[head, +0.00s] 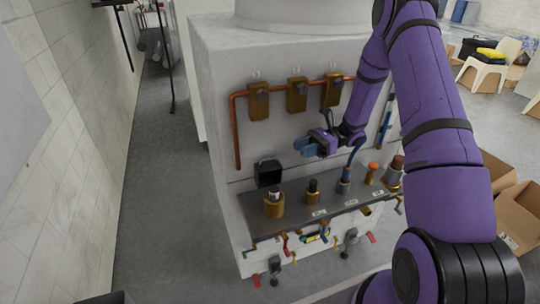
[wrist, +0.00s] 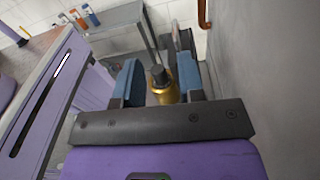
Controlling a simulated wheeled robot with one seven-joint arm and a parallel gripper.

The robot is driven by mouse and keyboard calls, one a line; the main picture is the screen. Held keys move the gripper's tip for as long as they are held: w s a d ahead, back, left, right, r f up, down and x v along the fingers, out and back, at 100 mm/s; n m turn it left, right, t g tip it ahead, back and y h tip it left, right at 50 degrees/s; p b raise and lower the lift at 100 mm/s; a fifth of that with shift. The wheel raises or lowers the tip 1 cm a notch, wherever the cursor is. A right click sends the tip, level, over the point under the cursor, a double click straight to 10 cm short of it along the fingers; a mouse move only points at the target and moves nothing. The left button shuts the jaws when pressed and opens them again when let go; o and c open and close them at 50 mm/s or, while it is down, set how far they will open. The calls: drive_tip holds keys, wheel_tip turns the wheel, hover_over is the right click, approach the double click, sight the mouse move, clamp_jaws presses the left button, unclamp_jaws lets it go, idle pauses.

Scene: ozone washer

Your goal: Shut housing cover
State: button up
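A small black box-like housing (head: 268,174) is fixed to the front of the white machine, above the left end of the dark shelf. A flap, probably its cover, seems raised at its top; the exact angle is too small to tell. My gripper (head: 310,147) is in front of the machine, to the right of the housing and a little higher, apart from it. In the wrist view my gripper (wrist: 160,80) has its two blue fingers spread with nothing held. A brass fitting with a black top (wrist: 163,88) shows beyond and between the fingers.
The dark shelf (head: 330,212) carries several brass fittings, including one at the left (head: 274,206). Brass valves on a copper pipe (head: 237,130) are above. Cardboard boxes (head: 515,205) stand at right. The floor at left (head: 170,220) is clear.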

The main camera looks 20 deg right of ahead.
sight(272, 158)
drive_tip(key=shift+m+t+y, duration=0.3)
drive_tip(key=shift+m+t, duration=0.2)
drive_tip(key=shift+m, duration=0.1)
drive_tip(key=a, duration=0.3)
drive_tip(key=w+a+f, duration=0.1)
drive_tip(key=a, duration=0.2)
drive_tip(key=a+f, duration=0.1)
drive_tip(key=a, duration=0.3)
drive_tip(key=shift+w+f, duration=0.1)
drive_tip(key=shift+w, duration=0.15)
clamp_jaws()
